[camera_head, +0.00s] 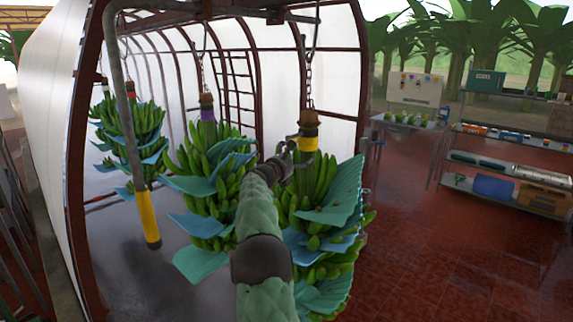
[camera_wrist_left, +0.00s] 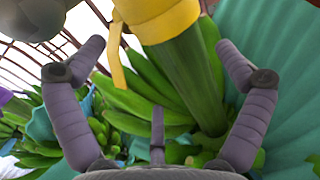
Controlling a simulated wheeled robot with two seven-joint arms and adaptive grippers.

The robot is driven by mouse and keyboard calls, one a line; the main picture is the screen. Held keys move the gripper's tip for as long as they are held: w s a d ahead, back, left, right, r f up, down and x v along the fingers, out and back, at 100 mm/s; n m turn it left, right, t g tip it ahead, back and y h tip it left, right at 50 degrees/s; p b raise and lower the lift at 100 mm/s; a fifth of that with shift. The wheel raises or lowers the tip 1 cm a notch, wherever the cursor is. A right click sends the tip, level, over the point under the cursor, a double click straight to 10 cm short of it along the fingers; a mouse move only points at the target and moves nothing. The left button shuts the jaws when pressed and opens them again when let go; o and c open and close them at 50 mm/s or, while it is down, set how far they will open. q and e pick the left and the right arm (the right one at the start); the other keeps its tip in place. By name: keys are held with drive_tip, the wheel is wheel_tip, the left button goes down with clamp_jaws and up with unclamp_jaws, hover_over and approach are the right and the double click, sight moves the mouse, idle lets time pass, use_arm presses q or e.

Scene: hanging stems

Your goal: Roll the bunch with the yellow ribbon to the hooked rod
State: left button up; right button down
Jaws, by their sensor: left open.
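The bunch with the yellow ribbon (camera_head: 318,180) hangs by a chain at the right of the row in the head view, with teal sheets among its green fruit. Its ribbon (camera_head: 307,144) wraps the stem below a brown top. My left gripper (camera_head: 287,152) is at the left of that stem, near ribbon height. In the left wrist view its fingers (camera_wrist_left: 160,47) are spread, with the green stem (camera_wrist_left: 192,80) and yellow ribbon (camera_wrist_left: 160,18) between and beyond them. I cannot tell whether they touch. A grey rod (camera_head: 128,110) with a curved top and yellow lower sleeve stands at left.
A bunch with a purple ribbon (camera_head: 205,150) hangs just left of the yellow-ribbon one. Another bunch (camera_head: 138,125) with a red band hangs farther left. Shelves (camera_head: 510,165) stand at the right. The red tiled floor (camera_head: 440,255) before them is clear.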

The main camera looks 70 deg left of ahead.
use_arm(q)
drive_tip(key=v, duration=0.5)
drive_tip(key=shift+s+d, duration=0.25)
idle(0.5)
